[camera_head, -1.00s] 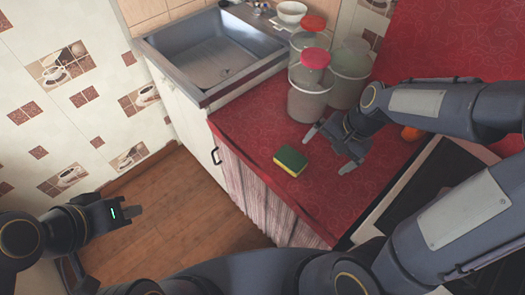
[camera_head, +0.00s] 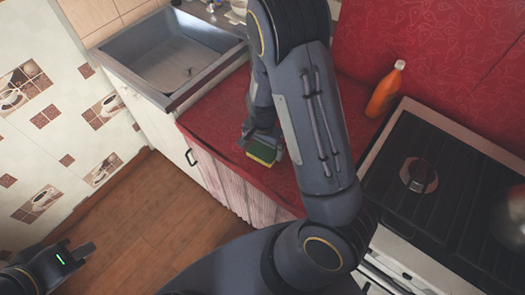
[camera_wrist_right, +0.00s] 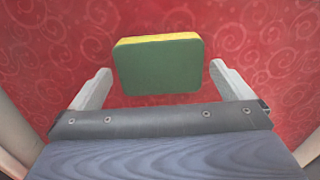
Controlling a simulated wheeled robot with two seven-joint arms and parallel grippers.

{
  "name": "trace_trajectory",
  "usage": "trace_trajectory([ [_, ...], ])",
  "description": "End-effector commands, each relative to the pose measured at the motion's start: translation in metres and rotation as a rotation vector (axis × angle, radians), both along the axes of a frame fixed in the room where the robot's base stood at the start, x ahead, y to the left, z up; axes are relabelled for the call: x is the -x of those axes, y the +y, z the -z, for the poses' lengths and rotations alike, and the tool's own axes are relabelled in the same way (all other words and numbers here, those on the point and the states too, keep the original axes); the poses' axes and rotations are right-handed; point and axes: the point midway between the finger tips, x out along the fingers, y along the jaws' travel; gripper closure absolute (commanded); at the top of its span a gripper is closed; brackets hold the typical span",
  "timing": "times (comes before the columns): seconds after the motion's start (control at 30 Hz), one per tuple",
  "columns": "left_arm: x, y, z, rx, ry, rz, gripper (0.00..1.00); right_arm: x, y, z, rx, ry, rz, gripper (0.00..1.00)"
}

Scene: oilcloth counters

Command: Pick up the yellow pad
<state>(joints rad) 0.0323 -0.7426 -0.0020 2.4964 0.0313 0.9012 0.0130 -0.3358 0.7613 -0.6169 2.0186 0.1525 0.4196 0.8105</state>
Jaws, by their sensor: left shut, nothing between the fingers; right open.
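The yellow pad is a sponge with a green face and a yellow layer, lying on the red counter. In the head view the pad (camera_head: 262,152) is partly covered by my right arm and hand. In the right wrist view the pad (camera_wrist_right: 158,68) lies green face up, with its yellow edge at the far side. My right gripper (camera_wrist_right: 160,70) is open, one finger on each side of the pad with gaps of red cloth between. My left gripper (camera_head: 86,249) is shut and empty, over the floor at the lower left, far from the pad.
The sink (camera_head: 172,55) is at the upper left of the counter (camera_head: 225,115). An orange bottle (camera_head: 384,90) stands right of my right arm, near the black stove (camera_head: 450,190). My right arm hides the counter's middle. The wooden floor (camera_head: 150,225) is open.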

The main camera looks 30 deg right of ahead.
Motion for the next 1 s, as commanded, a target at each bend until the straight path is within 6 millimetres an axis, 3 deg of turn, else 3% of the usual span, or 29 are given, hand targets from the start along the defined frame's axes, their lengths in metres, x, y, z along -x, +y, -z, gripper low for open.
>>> trace_trajectory([
  [0.1, 0.0, 0.0, 0.0003, 0.0, 0.0, 0.0, 1.0, 0.0001, -0.0002, 0.0098, -0.001, 0.0, 0.0, 0.0],
  [0.33, 0.0, 0.0, 0.0004, 0.0, 0.0, 0.0, 1.0, -0.0002, 0.0, 0.0106, 0.0, -0.001, 0.0, 0.0],
  [0.63, 0.0, 0.0, 0.0004, 0.0, 0.0, 0.0, 1.0, -0.0002, 0.0, 0.0103, 0.0, -0.001, 0.0, 0.36],
  [1.0, 0.0, 0.0001, 0.0009, 0.0, 0.0, 0.0, 1.0, -0.0007, 0.0003, 0.0068, -0.001, -0.003, -0.001, 0.36],
])
